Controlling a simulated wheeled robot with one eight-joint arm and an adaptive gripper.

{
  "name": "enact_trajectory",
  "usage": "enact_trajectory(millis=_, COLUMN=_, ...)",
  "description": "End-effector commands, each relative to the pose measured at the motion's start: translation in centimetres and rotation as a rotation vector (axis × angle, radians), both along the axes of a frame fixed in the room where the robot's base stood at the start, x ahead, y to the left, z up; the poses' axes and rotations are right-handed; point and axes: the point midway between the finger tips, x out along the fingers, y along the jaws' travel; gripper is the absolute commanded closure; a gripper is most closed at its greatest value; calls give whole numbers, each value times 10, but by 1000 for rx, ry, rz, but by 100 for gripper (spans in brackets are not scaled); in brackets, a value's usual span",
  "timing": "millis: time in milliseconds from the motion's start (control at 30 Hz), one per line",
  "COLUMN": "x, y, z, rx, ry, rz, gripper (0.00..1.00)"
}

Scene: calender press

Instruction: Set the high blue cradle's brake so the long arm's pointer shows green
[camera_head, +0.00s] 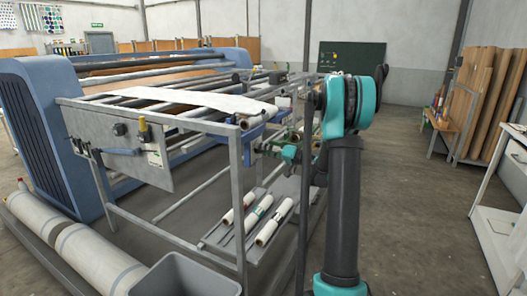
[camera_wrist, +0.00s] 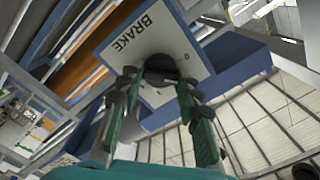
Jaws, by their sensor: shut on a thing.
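In the wrist view a white plate lettered BRAKE (camera_wrist: 118,40) carries a round dark knob (camera_wrist: 160,62). A "0" is printed near the knob. The fingers of my gripper (camera_wrist: 158,84) are closed on the sides of the knob, which partly hides behind them. The plate sits against blue metalwork (camera_wrist: 238,56). In the head view my gripper (camera_head: 284,153) reaches in from the right beside the blue cradle (camera_head: 258,136) at the frame's near end. The long arm's pointer and its colour cannot be made out; the knob's setting is unclear.
A grey metal frame (camera_head: 240,190) stands below the cradle, with several rolls (camera_head: 262,215) on its low shelf. A white web (camera_head: 190,98) runs over the rollers. A grey bin (camera_head: 185,275) stands in front. Open floor (camera_head: 410,190) lies to the right.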

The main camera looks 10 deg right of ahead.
Motion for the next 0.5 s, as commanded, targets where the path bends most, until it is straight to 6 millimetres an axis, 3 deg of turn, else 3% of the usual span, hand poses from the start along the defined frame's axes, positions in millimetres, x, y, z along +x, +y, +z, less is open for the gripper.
enact_trajectory(millis=100, x=0, y=0, z=0, rx=0, ry=0, rz=0, gripper=95)
enact_trajectory(millis=500, x=0, y=0, z=-1, rx=55, ry=76, rz=-1, gripper=95)
